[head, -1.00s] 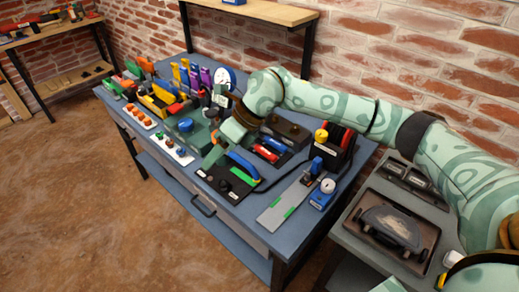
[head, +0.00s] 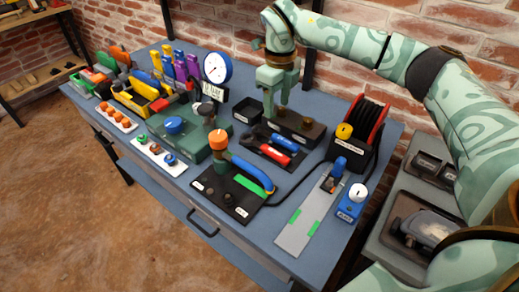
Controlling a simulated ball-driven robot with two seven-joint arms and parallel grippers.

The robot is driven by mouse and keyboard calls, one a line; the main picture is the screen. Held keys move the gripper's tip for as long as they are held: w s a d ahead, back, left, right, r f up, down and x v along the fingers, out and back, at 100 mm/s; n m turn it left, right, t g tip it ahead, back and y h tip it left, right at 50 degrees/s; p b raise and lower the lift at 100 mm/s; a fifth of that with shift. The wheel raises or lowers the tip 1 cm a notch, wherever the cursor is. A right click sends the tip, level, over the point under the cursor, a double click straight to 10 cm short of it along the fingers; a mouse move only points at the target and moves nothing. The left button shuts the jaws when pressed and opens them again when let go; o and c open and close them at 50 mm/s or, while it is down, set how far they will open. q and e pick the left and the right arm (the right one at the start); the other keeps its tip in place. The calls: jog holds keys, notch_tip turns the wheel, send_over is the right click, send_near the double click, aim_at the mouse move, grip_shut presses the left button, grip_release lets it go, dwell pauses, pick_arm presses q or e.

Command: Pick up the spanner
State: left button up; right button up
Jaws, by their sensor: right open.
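I cannot make out a spanner for certain. A dark tray (head: 258,150) on the blue bench holds a red-handled tool (head: 276,157) and a blue-handled tool (head: 284,142); their types are too small to tell. My right gripper (head: 276,106) points down over the back of the bench, behind that tray and near a dark block with round brass-coloured tops (head: 296,122). Its fingers are apart, with nothing seen between them. My left gripper is not in view.
A black board (head: 222,198) with a blue curved piece (head: 252,171) lies in front. A cable reel (head: 362,128) stands right. A green box (head: 190,140), a gauge (head: 217,67) and several coloured tools crowd the left. The bench's front right strip is partly clear.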

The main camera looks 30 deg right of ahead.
notch_tip(320, 180, down, 3)
jog(key=w, duration=0.2)
jog(key=b, duration=0.4)
send_over(271, 149)
jog(key=f, duration=0.6)
jog(key=s+f, duration=0.1)
jog(key=f, duration=0.3)
jog(key=shift+a, duration=0.15)
jog(key=f+b, duration=0.2)
jog(key=f, duration=0.1)
jog(key=w+f+b, duration=0.1)
jog(key=f, duration=0.1)
jog(key=shift+f, duration=0.2)
jog(key=shift+s+r, duration=0.1)
jog(key=shift+r, duration=0.05)
jog(key=shift+c, duration=0.3)
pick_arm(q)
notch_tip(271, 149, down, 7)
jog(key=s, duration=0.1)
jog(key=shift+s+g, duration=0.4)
pick_arm(e)
grip_shut()
